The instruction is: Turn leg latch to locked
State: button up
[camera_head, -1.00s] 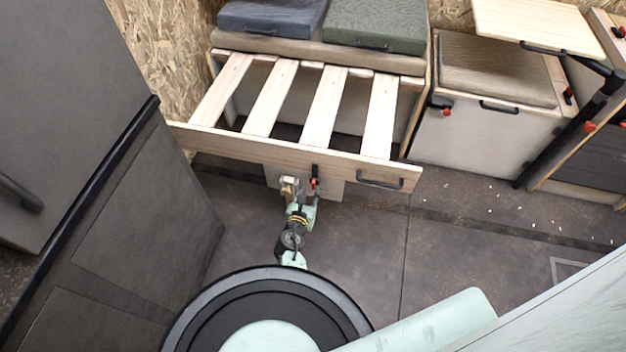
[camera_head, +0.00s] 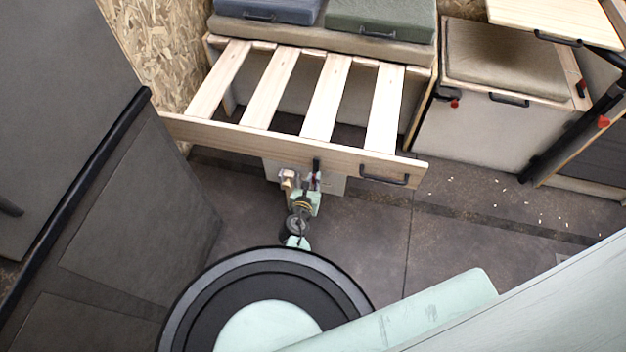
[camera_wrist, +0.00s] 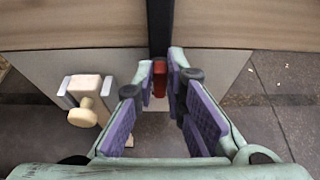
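The leg latch (camera_head: 316,165) is a black lever on the front rail of the slatted bench, hanging straight down. In the wrist view the black lever (camera_wrist: 160,28) comes down from the top centre, with its red tip (camera_wrist: 159,79) at the lower end. My gripper (camera_head: 304,190) is just below the rail at the latch. In the wrist view my gripper (camera_wrist: 162,85) has its fingers on either side of the red tip, spread apart; firm contact is not clear. In the head view the gripper largely hides the red tip.
A pale knob on a block (camera_wrist: 85,108) sits left of the latch, close to the fingers. The wooden rail (camera_head: 240,136) overhangs the gripper, with a black handle (camera_head: 385,179) to its right. A dark cabinet (camera_head: 130,210) stands left. Floor at right is mostly open.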

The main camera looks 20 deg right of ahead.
grip_shut()
dwell(0.3)
jog(key=shift+w, duration=0.1)
jog(key=f+n+h, duration=0.1)
jog(key=n+h, duration=0.1)
jog(key=n, duration=0.2)
jog(key=w+a+n+g+h+b, duration=0.1)
jog(key=n+h, duration=0.2)
jog(key=n, duration=0.1)
jog(key=a+f+n+h, duration=0.1)
jog(key=n+h, duration=0.1)
jog(key=n, duration=0.3)
jog(key=shift+w+f+g+h, duration=0.15)
jog(key=shift+f+g+h, duration=0.15)
dwell(0.5)
jog(key=shift+n, duration=0.3)
dwell(0.3)
